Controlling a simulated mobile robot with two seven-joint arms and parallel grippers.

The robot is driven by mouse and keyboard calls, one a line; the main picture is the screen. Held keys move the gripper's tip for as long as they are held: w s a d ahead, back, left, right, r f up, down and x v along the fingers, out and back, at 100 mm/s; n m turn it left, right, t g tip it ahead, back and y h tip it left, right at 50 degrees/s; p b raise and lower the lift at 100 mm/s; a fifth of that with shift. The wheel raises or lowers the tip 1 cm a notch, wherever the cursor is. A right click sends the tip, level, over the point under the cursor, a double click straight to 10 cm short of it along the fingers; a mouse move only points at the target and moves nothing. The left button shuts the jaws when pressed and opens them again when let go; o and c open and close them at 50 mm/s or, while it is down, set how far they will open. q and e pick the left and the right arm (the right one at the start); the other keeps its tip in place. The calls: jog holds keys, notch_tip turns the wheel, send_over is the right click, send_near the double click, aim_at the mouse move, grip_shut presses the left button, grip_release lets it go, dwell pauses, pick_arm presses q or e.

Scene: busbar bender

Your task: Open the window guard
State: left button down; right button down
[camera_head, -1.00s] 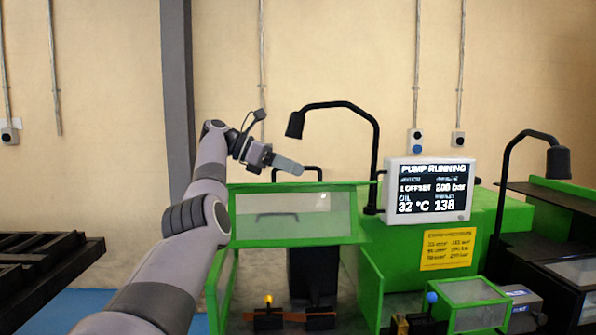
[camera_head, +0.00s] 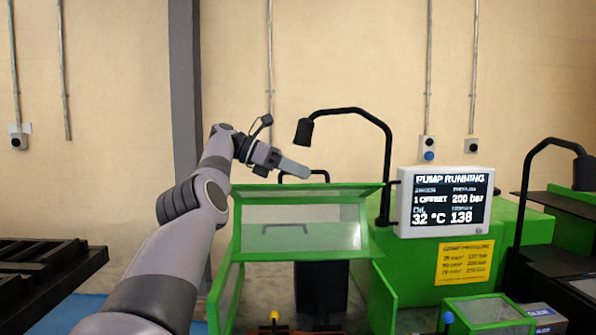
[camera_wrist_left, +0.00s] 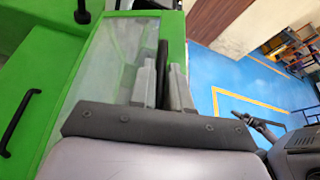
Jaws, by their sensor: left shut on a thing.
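The window guard (camera_head: 310,237) is a clear panel in a green frame. In the head view it stands raised and tilted above the front opening of the green machine. Its black bar handle (camera_head: 318,172) is at its upper edge. My left gripper (camera_head: 300,171) reaches in from the left at this handle. In the left wrist view the two fingers of my left gripper (camera_wrist_left: 162,78) are shut around the black handle (camera_wrist_left: 163,52), with the clear panel of the guard (camera_wrist_left: 108,60) beside them. My right gripper is in neither view.
A screen (camera_head: 445,202) reading PUMP RUNNING and a black lamp (camera_head: 386,150) stand right of the guard. A yellow sign (camera_head: 463,263) is below the screen. A smaller green-framed clear cover (camera_head: 488,310) is at lower right. A dark rack (camera_head: 45,265) is at left.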

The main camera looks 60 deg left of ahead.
pick_arm(q)
jog(key=shift+f, duration=0.25)
jog(key=c, duration=1.4)
grip_release()
jog(key=shift+c, duration=0.2)
jog(key=shift+a, duration=0.2)
jog(key=shift+d+r, duration=0.1)
